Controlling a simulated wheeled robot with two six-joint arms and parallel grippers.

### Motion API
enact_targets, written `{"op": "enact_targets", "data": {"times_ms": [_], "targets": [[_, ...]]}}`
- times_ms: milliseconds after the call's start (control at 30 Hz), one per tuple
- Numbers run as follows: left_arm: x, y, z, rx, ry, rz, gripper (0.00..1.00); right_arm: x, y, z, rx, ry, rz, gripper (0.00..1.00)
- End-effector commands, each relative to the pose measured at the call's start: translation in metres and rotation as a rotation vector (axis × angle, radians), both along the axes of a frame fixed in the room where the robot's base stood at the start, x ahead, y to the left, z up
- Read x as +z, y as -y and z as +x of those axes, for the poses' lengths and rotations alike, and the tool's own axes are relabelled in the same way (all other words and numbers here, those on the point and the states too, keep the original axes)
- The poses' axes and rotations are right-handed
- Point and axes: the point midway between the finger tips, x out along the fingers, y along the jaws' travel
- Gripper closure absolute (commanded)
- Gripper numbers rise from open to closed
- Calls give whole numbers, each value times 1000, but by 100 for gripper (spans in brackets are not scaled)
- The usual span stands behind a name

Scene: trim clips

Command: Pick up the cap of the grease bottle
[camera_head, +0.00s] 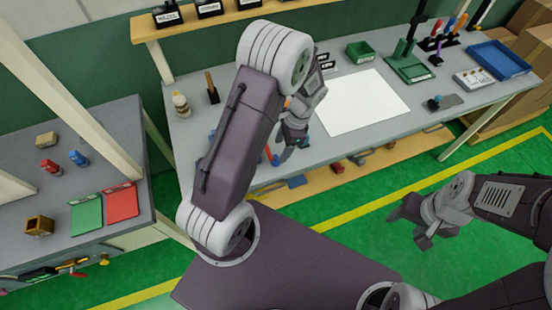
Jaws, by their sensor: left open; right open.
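A small cream bottle with a pale top (181,104) stands upright near the left end of the grey workbench (430,118). It may be the grease bottle; no label is readable, and I cannot make out a separate loose cap. My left gripper (286,152) is open over the front part of the bench, well to the right of the bottle. My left arm hides part of the bench around it. My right gripper (408,226) is open and empty over the green floor, in front of the bench and far from the bottle.
A white sheet (360,103) lies mid-bench, with a green bin (360,51) behind it and a blue tray (499,60) at the far right. A dark tool holder (212,94) stands beside the bottle. A side table (112,170) at left holds red and green mats.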

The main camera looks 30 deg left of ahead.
Motion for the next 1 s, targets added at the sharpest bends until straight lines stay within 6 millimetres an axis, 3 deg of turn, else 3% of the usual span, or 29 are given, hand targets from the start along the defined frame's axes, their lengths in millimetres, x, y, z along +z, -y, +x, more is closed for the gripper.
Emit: {"op": "enact_targets", "data": {"times_ms": [100,333,600,667,833,1000], "targets": [[-6,-2,-4,0,-4,1,41,3,0,0,0,0,0,45],[-44,-10,-14,0,-3,0,41,7,0,0,0,0,0,45],[-49,-11,-14,1,0,0,41,7,0,0,0,0,0,45],[-49,-11,-14,1,0,0,54,7,0,0,0,0,0,45],[-49,-11,-14,0,0,0,100,7,0,0,0,0,0,45],[-49,-11,-14,0,0,0,100,7,0,0,0,0,0,45]]}}
